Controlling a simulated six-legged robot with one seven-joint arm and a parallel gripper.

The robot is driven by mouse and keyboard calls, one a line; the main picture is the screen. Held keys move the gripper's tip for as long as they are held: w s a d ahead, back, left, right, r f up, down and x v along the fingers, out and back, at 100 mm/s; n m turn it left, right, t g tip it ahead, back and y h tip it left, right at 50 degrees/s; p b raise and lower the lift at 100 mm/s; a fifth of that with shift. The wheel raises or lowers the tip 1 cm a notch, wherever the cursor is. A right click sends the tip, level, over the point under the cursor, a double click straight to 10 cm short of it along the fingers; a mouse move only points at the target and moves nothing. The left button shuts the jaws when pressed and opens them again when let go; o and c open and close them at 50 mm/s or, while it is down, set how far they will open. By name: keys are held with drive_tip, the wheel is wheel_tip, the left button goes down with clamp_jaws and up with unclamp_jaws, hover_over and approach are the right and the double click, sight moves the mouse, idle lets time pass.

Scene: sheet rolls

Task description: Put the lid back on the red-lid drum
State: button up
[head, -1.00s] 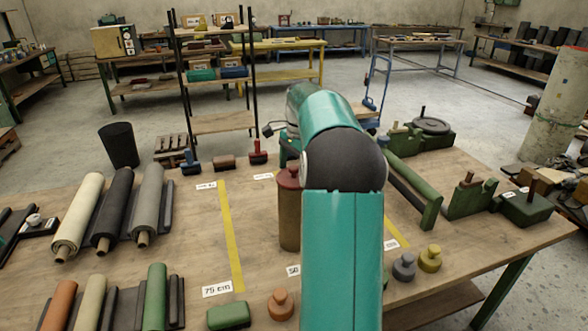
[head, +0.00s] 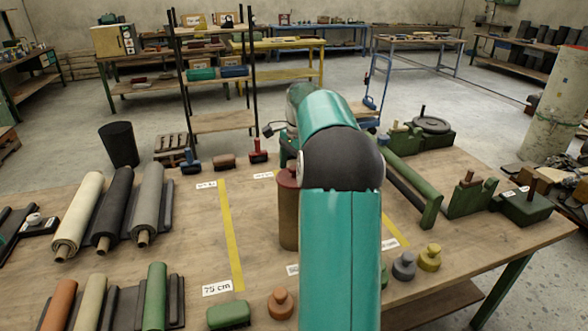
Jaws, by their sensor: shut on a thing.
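The drum (head: 289,222) is a brown upright cylinder standing on the table, left of my teal arm, which hides its right side. The red lid (head: 286,178) shows at the drum's top, partly covered by my arm. I cannot tell whether it rests fully on the rim or sits slightly above it. My gripper (head: 287,157) is mostly hidden behind my dark elbow joint. Only a dark part of it shows, just above the lid, and it is shut on the lid. Its fingertips are not clearly visible.
Several sheet rolls (head: 114,210) lie on the left of the table. Small orange (head: 280,303), grey (head: 404,266) and yellow (head: 429,258) knobbed pieces stand at the front. Green fixtures (head: 470,195) fill the right. Bare tabletop lies around the yellow strip (head: 230,240).

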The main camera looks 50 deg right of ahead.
drive_tip(key=o, duration=0.6)
drive_tip(key=shift+r, duration=3.5)
drive_tip(key=shift+c, duration=0.3)
clamp_jaws()
drive_tip(key=shift+f, duration=0.5)
